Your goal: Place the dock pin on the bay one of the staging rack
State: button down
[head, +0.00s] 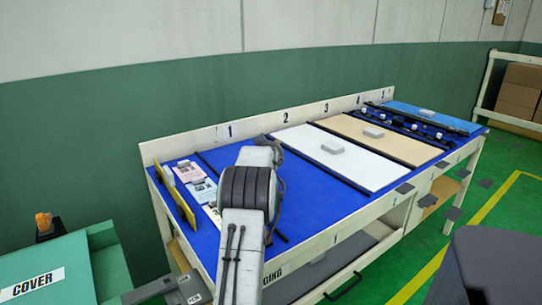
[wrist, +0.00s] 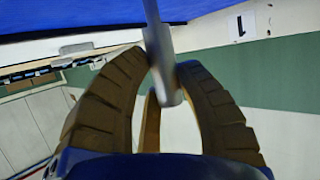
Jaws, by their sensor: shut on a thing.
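The staging rack (head: 185,146) is a long cream table with a blue top and numbers 1 to 5 on its back board. Bay one (head: 222,158) is the blue strip below the number 1, between two black dividers; my arm covers part of it. In the wrist view, my gripper (wrist: 163,68) has its brown ridged fingers shut on the dock pin (wrist: 158,38), a grey rod with a rounded end. The rack's number 1 label (wrist: 240,27) and blue top (wrist: 225,6) show beyond it. In the head view my arm hides the pin.
Bay two holds a white panel (head: 345,170), bay three a tan panel (head: 385,145), and bay five a blue panel (head: 430,117). Cards and a yellow upright plate (head: 180,204) are at the rack's left end. A green COVER box (head: 60,262) stands at lower left.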

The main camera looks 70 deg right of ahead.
jog(key=shift+f, duration=0.15)
jog(key=c, duration=0.9)
grip_release()
jog(key=shift+c, duration=0.2)
jog(key=shift+r, duration=0.25)
jog(key=v, duration=1.2)
jog(key=shift+p, duration=0.45)
